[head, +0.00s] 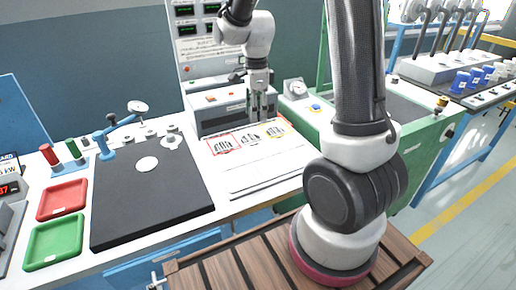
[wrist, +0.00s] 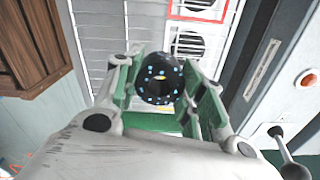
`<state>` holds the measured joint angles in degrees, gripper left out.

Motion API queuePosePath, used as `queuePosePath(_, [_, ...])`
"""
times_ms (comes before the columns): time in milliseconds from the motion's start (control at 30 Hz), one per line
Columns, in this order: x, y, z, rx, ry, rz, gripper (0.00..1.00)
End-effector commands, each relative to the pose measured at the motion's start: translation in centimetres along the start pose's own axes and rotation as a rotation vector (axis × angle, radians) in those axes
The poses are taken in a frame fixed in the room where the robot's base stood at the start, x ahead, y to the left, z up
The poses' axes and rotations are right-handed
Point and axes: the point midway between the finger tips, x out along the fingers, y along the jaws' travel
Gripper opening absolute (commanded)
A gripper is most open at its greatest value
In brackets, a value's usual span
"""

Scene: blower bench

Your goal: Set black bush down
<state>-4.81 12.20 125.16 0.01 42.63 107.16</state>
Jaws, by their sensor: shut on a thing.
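The black bush (wrist: 160,96) is a dark ring with light blue dots, seen nearly end-on in the wrist view. It sits between the two green-padded fingers of my gripper (wrist: 163,88), which is shut on it. In the head view my gripper (head: 260,112) points down at the back of the white sheet with framed pictures (head: 245,168), in front of the grey instrument box. The bush is too small to make out there. I cannot tell how far it is above the surface.
A red tray (head: 62,200) and a green tray (head: 54,242) are further left. The instrument box (head: 220,110) stands close behind my gripper; a green-framed bench (head: 425,140) is right.

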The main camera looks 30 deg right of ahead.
Motion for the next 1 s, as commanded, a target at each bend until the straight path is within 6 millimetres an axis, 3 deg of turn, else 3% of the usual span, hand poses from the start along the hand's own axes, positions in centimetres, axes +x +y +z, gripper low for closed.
queuePosePath(200, [1.6,1.6,-0.7,0.178,0.001,0.003,0.03])
queuePosePath(400, [5.5,1.7,-0.7,0.184,0.002,0.004,0.03])
queuePosePath(733, [9.7,1.6,-0.7,0.182,0.001,0.003,0.03])
queuePosePath(1000, [10.4,1.5,-0.7,0.181,0.0,-0.001,0.03])
